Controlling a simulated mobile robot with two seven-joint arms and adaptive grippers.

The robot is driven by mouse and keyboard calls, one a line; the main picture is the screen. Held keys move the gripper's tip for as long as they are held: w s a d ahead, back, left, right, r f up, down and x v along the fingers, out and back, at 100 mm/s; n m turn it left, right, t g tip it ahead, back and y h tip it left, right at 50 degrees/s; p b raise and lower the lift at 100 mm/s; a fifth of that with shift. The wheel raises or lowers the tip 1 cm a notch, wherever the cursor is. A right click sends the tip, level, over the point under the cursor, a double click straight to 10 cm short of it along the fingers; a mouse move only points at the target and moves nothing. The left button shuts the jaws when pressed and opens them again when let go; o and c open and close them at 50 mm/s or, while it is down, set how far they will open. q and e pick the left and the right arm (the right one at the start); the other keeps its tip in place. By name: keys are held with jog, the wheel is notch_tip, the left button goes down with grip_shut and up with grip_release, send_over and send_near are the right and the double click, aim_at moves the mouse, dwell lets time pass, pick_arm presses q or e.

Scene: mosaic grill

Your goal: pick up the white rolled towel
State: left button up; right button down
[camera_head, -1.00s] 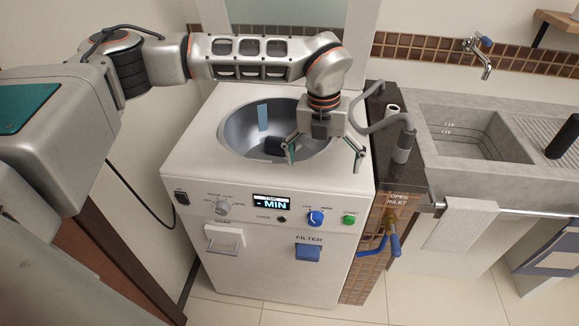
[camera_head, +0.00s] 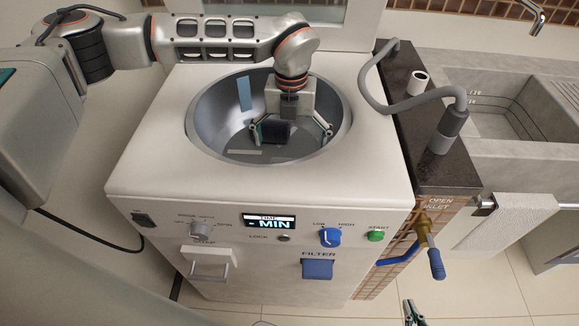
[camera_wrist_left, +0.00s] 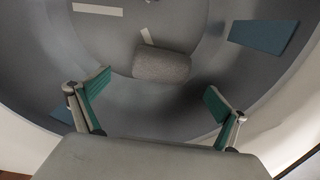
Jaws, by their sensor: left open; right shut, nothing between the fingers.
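A short rolled towel (camera_wrist_left: 162,65), light grey in the shade, lies in the metal drum in the left wrist view. My left gripper (camera_head: 291,132) is inside the drum in the head view, pointing down. Its fingers are open, and the wrist view shows the towel beyond the fingertips (camera_wrist_left: 157,88), roughly between them and not held. A dark roll-shaped thing (camera_head: 274,131) shows by the left finger in the head view; I cannot tell if it is the same towel. My right gripper (camera_head: 410,313) shows at the bottom edge, shut and empty.
The drum's rim (camera_head: 205,150) surrounds my left gripper closely. A white hollow cylinder (camera_head: 418,82) and a grey hose (camera_head: 375,92) are on the dark counter at right.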

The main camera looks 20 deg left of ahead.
aim_at(292, 163)
pick_arm(q)
jog(key=shift+f, duration=0.65)
notch_tip(292, 163, down, 2)
jog(key=shift+s+d, duration=0.1)
jog(key=shift+s, duration=0.05)
jog(key=f, duration=0.2)
jog(key=f+b, duration=0.1)
jog(key=f, duration=0.1)
jog(key=shift+s+d+f, duration=0.15)
jog(key=shift+d+f, duration=0.05)
jog(key=shift+f, duration=0.2)
jog(key=c, duration=1.2)
pick_arm(e)
jog(key=shift+s+f, duration=0.45)
jog(key=shift+f, duration=0.25)
